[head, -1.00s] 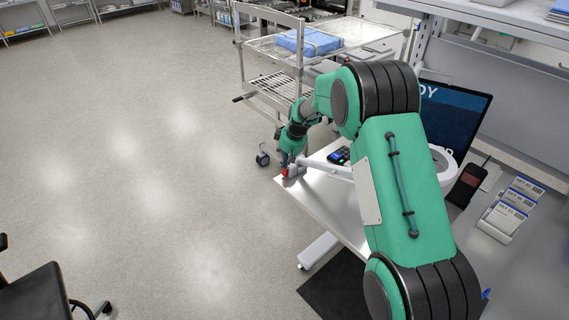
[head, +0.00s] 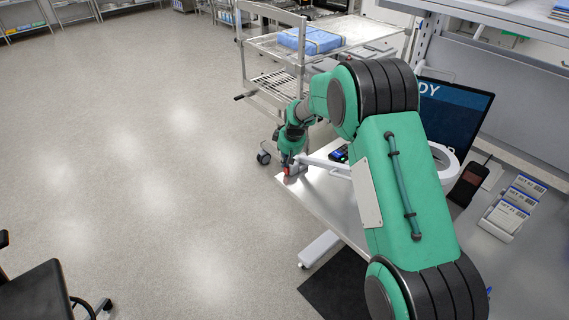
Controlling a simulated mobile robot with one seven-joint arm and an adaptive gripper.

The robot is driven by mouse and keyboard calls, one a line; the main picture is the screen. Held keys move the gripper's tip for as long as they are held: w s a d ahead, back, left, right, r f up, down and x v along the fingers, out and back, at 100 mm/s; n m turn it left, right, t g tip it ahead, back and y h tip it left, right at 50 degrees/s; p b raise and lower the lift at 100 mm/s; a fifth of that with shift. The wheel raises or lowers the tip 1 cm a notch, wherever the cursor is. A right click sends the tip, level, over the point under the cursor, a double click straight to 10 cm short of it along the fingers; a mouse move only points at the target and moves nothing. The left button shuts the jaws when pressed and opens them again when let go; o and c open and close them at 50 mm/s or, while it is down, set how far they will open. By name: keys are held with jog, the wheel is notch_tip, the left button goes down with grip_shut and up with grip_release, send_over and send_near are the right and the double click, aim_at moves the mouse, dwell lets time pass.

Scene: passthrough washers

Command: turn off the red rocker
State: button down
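A small red part (head: 286,171), which looks like the red rocker, shows at the left corner of the white table (head: 318,198). It sits by a small grey block (head: 295,170) at the foot of a white lamp arm. My gripper (head: 287,160) points down right above the red part, at or very near it. The fingers are small and dark here, so I cannot tell whether they are open or shut, or whether they touch the rocker. Which way the rocker is tipped is too small to see.
The white lamp arm (head: 328,165) runs close to the right of my gripper to a ring head (head: 441,160). A wire cart with a blue bundle (head: 309,41) stands behind the table.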

jog(key=shift+w+d+r, duration=0.2)
jog(key=shift+w+d, duration=0.25)
jog(key=shift+r, duration=0.1)
jog(key=shift+w+a+r+p, duration=0.15)
jog(key=shift+r+p, duration=0.15)
jog(key=shift+r, duration=0.4)
jog(key=r, duration=0.2)
jog(key=s+r+p, duration=0.1)
jog(key=shift+s+a+r, duration=0.1)
jog(key=shift+a+r, duration=0.05)
jog(key=shift+r, duration=0.2)
jog(key=shift+s+a+r, duration=0.1)
jog(key=shift+r, duration=0.2)
jog(key=s+v, duration=0.1)
jog(key=v, duration=0.6)
jog(key=shift+r, duration=0.25)
jog(key=shift+a, duration=0.15)
